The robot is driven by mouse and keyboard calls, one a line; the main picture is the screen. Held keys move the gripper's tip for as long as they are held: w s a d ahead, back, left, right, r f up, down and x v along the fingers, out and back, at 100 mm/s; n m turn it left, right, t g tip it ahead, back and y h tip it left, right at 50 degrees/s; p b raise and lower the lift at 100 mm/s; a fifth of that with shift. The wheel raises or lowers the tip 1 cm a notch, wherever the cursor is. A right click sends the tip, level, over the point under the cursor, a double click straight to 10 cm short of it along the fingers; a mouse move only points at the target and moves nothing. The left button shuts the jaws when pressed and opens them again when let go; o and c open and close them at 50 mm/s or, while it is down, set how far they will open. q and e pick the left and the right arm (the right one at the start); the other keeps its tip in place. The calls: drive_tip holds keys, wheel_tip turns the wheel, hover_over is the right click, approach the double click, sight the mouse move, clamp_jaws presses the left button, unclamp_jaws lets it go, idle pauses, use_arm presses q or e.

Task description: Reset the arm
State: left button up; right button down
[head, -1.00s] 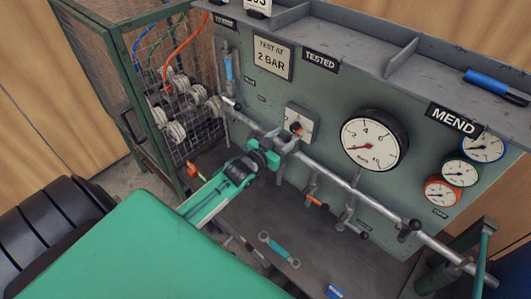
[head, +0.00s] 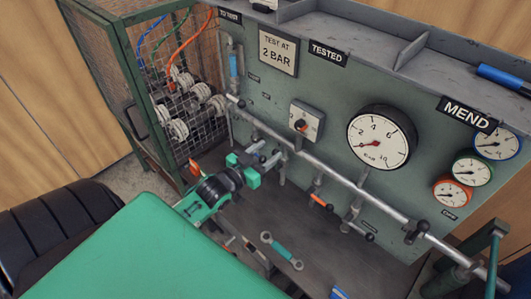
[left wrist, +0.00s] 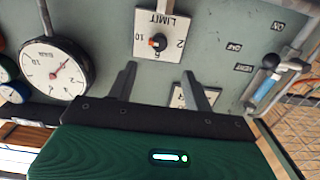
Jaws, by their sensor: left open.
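My left gripper (head: 268,154) is open and empty in the head view, in front of the panel's lower left. Its two fingers point toward the grey pipe (head: 335,178) and overlap it in the picture; whether they touch it I cannot tell. In the left wrist view the gripper (left wrist: 160,82) shows two dark fingers spread apart with nothing between them. Beyond them is the LIMIT knob plate (left wrist: 158,38), which also shows in the head view (head: 307,122). My right gripper is not in view.
A large gauge (head: 382,137) and several small gauges sit on the green panel, above levers along the pipe. A mesh cage (head: 185,75) with hoses stands at left. A teal-handled tool (head: 281,250) lies on the dark bench. A blue marker (head: 503,80) lies on the top shelf.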

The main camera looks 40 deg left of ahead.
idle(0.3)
use_arm(q)
drive_tip(key=s+d+f+g+y, duration=0.2)
drive_tip(key=s+d+f+g, duration=0.55)
drive_tip(key=s, duration=0.25)
drive_tip(key=s+d+f+g, duration=0.25)
drive_tip(key=s+g, duration=0.45)
drive_tip(key=s, duration=0.7)
wheel_tip(320, 180, down, 31)
drive_tip(key=g, duration=0.1)
drive_tip(key=s+a+f+g, duration=0.1)
drive_tip(key=s+a+f, duration=0.1)
drive_tip(key=s+f, duration=1.7)
drive_tip(key=shift+s+a+f+m+y, duration=0.15)
drive_tip(key=shift+s+a+m+y, duration=0.15)
drive_tip(key=shift+s, duration=0.05)
